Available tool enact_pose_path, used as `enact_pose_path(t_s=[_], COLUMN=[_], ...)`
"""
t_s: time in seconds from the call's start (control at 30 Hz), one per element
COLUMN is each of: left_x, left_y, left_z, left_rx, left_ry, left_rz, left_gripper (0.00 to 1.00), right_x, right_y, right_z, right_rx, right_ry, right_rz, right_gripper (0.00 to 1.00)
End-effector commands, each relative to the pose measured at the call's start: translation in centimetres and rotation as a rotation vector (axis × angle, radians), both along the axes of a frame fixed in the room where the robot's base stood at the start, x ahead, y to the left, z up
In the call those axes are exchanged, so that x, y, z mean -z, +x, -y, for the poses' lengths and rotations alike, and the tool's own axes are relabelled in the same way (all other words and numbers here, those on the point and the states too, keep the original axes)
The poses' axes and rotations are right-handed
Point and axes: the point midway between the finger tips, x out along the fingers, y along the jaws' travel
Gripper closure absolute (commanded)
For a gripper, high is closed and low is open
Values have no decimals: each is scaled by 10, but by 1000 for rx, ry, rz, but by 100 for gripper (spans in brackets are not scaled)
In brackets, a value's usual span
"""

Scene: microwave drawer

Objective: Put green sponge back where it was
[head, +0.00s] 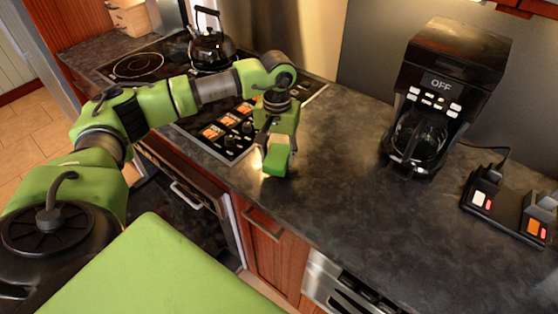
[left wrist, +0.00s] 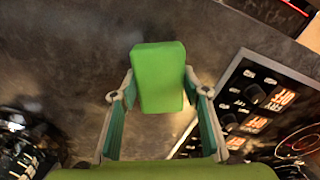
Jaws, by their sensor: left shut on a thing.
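The green sponge (head: 277,161) is a bright green block at the end of my left arm, over the dark countertop (head: 335,150) just right of the stove's control panel. I cannot tell whether its lower end touches the counter. My left gripper (head: 276,146) points down and is shut on the sponge. In the left wrist view the sponge (left wrist: 158,78) stands between the two fingers and sticks out past their tips. My right gripper is not in view.
A coffee maker (head: 449,85) showing "OFF" stands at the right back. Small switch boxes (head: 487,192) with a cord lie right of it. A black kettle (head: 211,48) sits on the stove (head: 142,65). The counter between sponge and coffee maker is clear.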

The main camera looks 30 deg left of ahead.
Motion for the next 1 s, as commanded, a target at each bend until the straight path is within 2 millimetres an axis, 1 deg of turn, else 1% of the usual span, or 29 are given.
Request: enact_pose_path(t_s=[0.03, 0.1, 0.23, 0.33, 0.57, 0.67, 0.7, 0.73, 1.0], left_x=[5, 13, 29, 35, 36, 40, 38, 38, 38], left_y=[3, 2, 2, 3, 3, 3, 3, 3, 3], left_z=[4, 3, 3, 3, 3, 3, 3, 3, 3], left_rx=[2, 0, -1, 0, 0, 0, 0, 0, 0], left_ry=[0, 0, 1, 1, 0, 0, 0, 0, 0], left_rz=[-3, -6, -4, -1, 0, 0, 0, 0, 0], left_gripper=[78, 78, 78, 78, 78, 78, 48, 41, 41], right_x=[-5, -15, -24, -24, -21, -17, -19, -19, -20], right_y=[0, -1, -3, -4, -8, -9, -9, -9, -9], right_z=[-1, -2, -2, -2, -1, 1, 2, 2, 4], right_rx=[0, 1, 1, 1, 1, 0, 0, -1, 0], right_ry=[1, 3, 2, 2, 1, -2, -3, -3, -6], right_rz=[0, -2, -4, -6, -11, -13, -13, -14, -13], right_gripper=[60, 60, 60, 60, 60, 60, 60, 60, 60])
